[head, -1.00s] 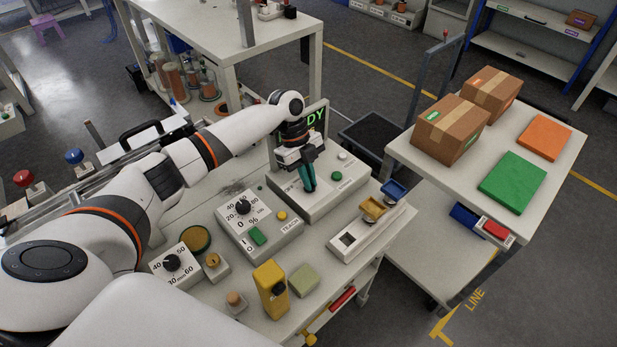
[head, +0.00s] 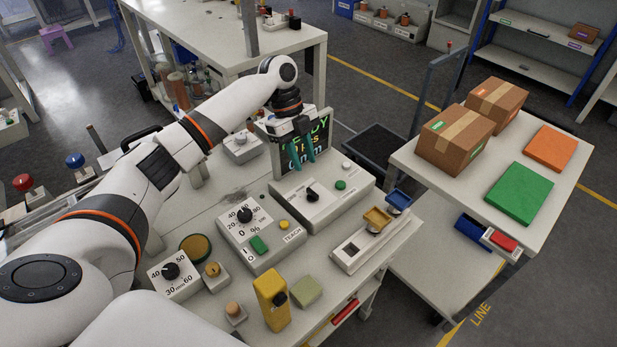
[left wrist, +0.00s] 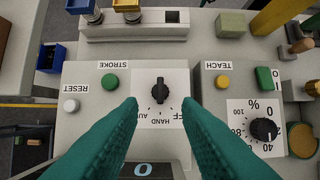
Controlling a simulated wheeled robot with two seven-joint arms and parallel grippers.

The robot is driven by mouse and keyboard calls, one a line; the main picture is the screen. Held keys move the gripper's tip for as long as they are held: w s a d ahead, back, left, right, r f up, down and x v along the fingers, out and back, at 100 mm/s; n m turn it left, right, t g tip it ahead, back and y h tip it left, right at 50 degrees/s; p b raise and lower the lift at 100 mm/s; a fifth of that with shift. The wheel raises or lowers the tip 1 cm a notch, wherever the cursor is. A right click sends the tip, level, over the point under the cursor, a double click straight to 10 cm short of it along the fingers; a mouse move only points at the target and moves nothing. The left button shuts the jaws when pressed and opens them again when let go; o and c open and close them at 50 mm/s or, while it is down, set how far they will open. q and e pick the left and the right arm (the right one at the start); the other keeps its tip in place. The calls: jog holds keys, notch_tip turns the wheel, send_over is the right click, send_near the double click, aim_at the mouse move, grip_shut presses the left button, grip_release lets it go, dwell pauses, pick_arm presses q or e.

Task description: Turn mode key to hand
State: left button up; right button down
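The mode key is a black rotary switch (head: 312,195) on the grey control box in the middle of the bench. In the left wrist view the black key (left wrist: 160,92) sits on a white plate marked OFF, HAND and AUTO. Its grip lies upright in that picture, in line with the HAND label (left wrist: 161,120) at the middle. My left gripper (head: 305,158) has teal fingers and hangs above and behind the key, clear of it. In the wrist view the fingers are apart with nothing between them. My right gripper is not in view.
A display (head: 288,155) stands right behind the gripper. The TEACH box (head: 258,228) with a percent dial is at the left.

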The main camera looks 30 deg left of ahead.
pick_arm(q)
jog(key=shift+v, duration=1.75)
